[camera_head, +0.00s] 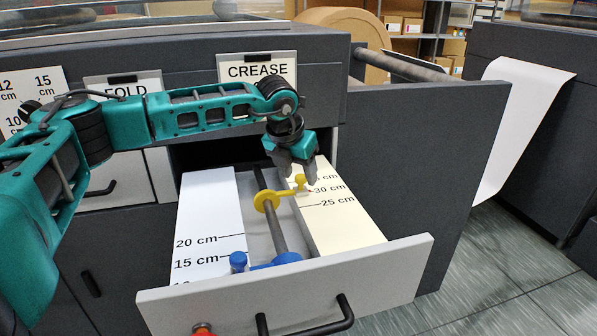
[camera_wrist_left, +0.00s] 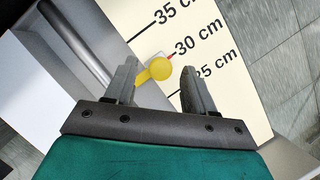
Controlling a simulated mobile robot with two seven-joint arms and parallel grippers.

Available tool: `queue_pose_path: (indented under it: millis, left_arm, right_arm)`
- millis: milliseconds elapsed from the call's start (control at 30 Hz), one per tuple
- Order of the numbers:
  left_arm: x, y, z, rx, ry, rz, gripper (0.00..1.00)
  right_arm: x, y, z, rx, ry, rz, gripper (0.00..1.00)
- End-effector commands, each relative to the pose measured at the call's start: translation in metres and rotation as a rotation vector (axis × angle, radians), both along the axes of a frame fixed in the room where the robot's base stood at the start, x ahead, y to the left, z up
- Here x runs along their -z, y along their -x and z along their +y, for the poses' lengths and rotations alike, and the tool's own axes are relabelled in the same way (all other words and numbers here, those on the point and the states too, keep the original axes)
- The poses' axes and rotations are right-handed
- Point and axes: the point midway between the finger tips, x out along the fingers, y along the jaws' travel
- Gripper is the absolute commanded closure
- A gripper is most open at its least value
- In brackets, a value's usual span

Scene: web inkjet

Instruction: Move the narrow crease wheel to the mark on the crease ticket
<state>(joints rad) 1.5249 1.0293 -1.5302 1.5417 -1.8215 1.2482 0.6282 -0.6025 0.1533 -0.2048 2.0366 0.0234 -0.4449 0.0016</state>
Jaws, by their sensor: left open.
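The yellow crease wheel (camera_head: 266,200) sits around the dark rod (camera_head: 272,215) in the open drawer. Its arm reaches right to a yellow knob (camera_head: 299,182) over the cream scale (camera_head: 345,220), close to the 30 cm line. In the left wrist view the knob (camera_wrist_left: 160,68) shows between the fingertips, nearer the left finger, with a small red line beside 30 cm. My left gripper (camera_head: 298,172) is open above the knob; contact cannot be told. The crease ticket (camera_head: 257,70) is on the panel above the drawer; its mark is too small to read. My right gripper is not in view.
A blue wheel (camera_head: 275,262) with a blue knob is nearer the drawer front (camera_head: 290,290), by the white left scale (camera_head: 208,215). A red part (camera_head: 202,328) shows at the bottom edge. A tall grey panel (camera_head: 425,170) stands right of the drawer.

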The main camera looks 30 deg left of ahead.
Motion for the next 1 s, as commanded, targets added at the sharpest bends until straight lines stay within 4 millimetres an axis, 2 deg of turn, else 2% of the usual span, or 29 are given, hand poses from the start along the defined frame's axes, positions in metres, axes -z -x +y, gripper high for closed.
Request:
queue_pose_path:
  millis: [267, 833, 1000]
  left_arm:
    - [0.0012, -0.0005, -0.0002, 0.000, 0.000, 0.000, 0.46]
    - [0.0008, -0.0003, 0.0002, -0.001, 0.000, 0.000, 1.00]
    - [0.0007, -0.0004, 0.0003, -0.001, 0.000, 0.000, 1.00]
  right_arm:
    - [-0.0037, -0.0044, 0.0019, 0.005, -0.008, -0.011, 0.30]
    - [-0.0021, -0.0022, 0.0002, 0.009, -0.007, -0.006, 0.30]
    - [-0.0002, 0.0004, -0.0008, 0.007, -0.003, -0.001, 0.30]
